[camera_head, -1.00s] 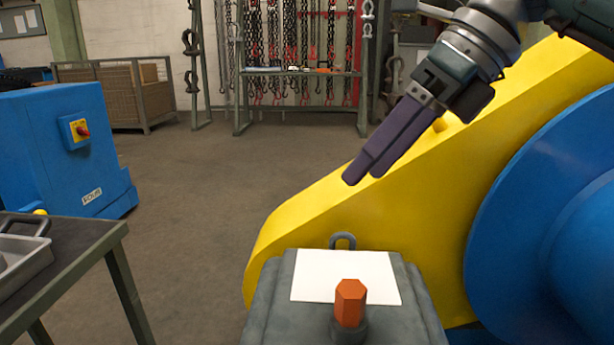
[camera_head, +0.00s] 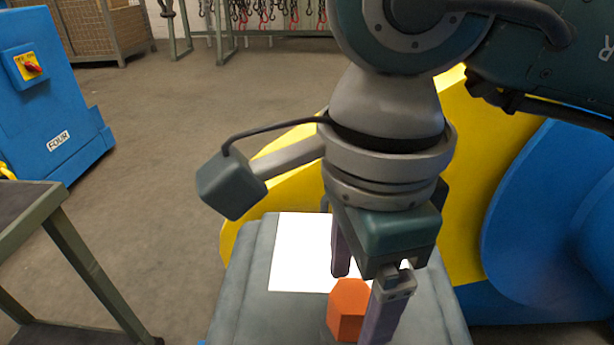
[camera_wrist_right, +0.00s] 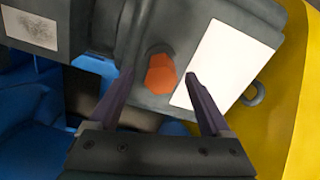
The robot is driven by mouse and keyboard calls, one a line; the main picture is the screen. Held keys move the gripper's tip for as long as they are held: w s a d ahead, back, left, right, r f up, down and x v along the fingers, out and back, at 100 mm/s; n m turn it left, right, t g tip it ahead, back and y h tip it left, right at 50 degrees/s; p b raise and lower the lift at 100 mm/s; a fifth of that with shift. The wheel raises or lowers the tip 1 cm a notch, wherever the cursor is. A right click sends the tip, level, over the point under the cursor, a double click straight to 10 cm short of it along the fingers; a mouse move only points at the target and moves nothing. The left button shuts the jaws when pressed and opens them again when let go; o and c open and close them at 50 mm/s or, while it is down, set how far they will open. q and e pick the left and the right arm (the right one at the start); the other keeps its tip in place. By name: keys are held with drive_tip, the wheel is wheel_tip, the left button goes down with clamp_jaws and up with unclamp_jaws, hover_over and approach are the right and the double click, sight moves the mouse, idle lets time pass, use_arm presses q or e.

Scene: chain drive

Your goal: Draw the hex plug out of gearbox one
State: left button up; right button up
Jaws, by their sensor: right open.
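The orange hex plug (camera_head: 347,309) stands upright on the grey gearbox (camera_head: 247,283). In the right wrist view the plug (camera_wrist_right: 160,75) shows in its dark round collar, between the lines of my two fingers. My right gripper (camera_head: 362,293) comes down from above with its purple fingers apart, one behind the plug and one at its right front in the head view. In the right wrist view the open gripper (camera_wrist_right: 158,76) has nothing between its fingers but the view of the plug. Whether a finger touches the plug I cannot tell. My left gripper is not in view.
A white sheet (camera_head: 298,250) lies on the gearbox top beside the plug. A yellow guard (camera_head: 470,200) and a blue wheel (camera_head: 535,220) stand to the right. A dark-topped table (camera_head: 22,215) and a blue cabinet labelled FOUR (camera_head: 45,110) are at left. Open floor lies between.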

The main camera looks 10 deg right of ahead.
drive_tip(key=shift+f+b, duration=0.3)
drive_tip(key=shift+f, duration=1.1)
drive_tip(key=c, duration=1)
drive_tip(key=o, duration=1)
drive_tip(key=shift+r, duration=0.1)
